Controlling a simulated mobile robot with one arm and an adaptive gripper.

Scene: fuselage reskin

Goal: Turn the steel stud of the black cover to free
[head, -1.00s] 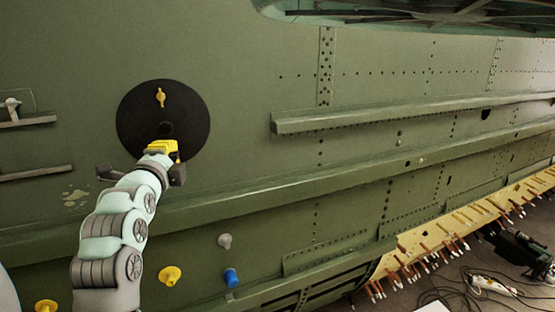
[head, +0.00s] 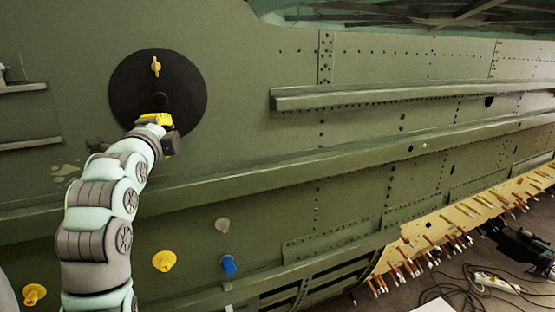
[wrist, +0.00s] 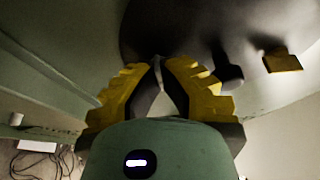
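The round black cover (head: 186,96) lies flat on the green fuselage skin in the head view. A brass-yellow wing-shaped stud (head: 156,67) stands near its top, and a dark round knob (head: 161,99) near its middle. My gripper (head: 155,117) is at the cover's lower edge, below the knob. In the wrist view the yellow fingers (wrist: 162,65) are close together in front of the dark cover (wrist: 190,25), with the dark knob (wrist: 228,72) and yellow stud (wrist: 283,62) to their right.
A long green rail (head: 300,170) runs below the cover, with another rail (head: 400,92) to the right. Below are yellow plugs (head: 164,261), a blue plug (head: 229,265) and a grey one (head: 222,225). Cables (head: 460,290) lie on the floor at right.

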